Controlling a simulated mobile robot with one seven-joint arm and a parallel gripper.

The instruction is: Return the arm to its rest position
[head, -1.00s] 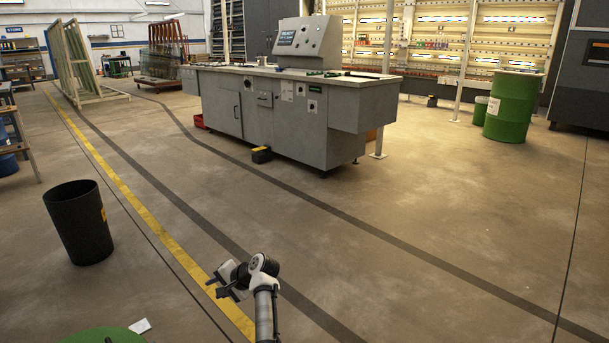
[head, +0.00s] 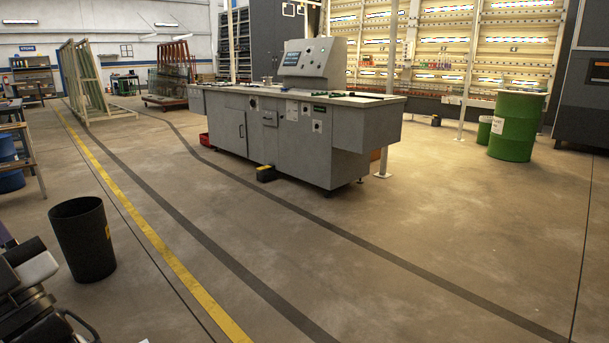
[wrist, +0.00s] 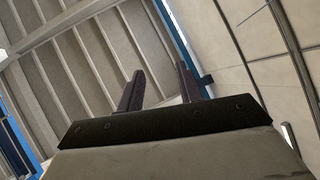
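My gripper (wrist: 159,72) shows in the wrist view with its two dark fingers apart and nothing between them. The wrist camera looks up past it at the ribbed ceiling and pale wall panels. In the head view, dark and white parts of my arm (head: 32,285) are folded close at the lower left edge. The gripper's fingers cannot be made out there.
A black bin (head: 82,240) stands on the floor just beyond my arm. A grey workbench with a control console (head: 290,140) stands in the middle. A green drum (head: 515,125) is at the right. The floor in front is clear.

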